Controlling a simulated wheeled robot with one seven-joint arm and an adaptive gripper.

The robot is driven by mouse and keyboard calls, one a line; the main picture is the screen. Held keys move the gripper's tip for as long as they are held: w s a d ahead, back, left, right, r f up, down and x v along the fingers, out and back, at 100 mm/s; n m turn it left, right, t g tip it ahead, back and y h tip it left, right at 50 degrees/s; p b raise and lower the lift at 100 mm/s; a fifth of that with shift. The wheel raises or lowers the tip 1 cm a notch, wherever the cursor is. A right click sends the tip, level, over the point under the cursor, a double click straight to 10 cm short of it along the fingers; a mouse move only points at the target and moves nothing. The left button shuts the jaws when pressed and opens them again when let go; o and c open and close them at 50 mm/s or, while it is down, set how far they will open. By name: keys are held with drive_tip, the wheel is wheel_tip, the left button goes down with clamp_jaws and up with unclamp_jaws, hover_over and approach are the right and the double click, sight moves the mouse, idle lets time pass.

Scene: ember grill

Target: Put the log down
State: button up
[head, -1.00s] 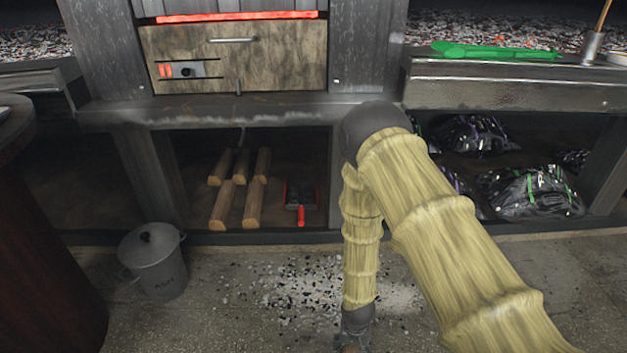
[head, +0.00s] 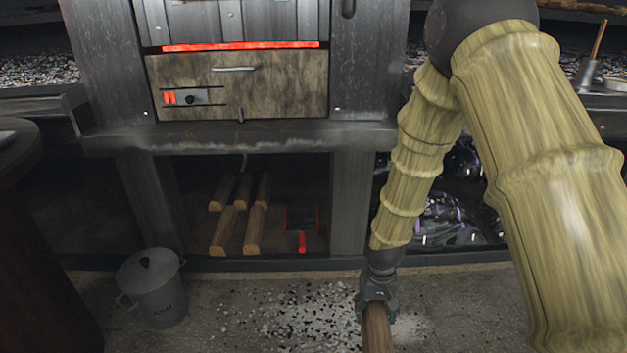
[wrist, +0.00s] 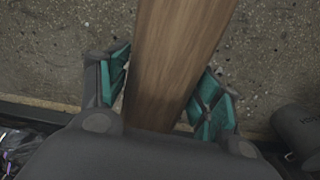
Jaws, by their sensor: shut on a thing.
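A brown wooden log (head: 377,328) is held in my gripper (head: 375,294), low in the head view and in front of the lower shelf. The log's lower end runs out of the head picture. In the wrist view the log (wrist: 178,60) stretches up between the two teal-padded fingers of my gripper (wrist: 165,90), which are shut on it. Speckled floor shows behind the log; its height above the floor cannot be told. Several other logs (head: 238,212) lie stacked on the lower shelf under the grill.
An ash bucket (head: 152,290) stands on the floor at left. Scattered ash and coal bits (head: 300,315) cover the floor in the middle. A red-handled dustpan (head: 302,228) lies beside the stacked logs. Dark bags (head: 450,215) fill the right shelf bay. A round table (head: 30,200) edges the left.

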wheel_tip(320, 180, up, 14)
drive_tip(key=d+p, duration=0.1)
wheel_tip(320, 180, up, 22)
drive_tip(key=r+p, duration=0.1)
drive_tip(key=p, duration=3.6)
hover_over(381, 306)
drive_tip(key=s, duration=0.3)
drive_tip(key=shift+f+n, duration=0.25)
drive_tip(key=shift+n, duration=0.15)
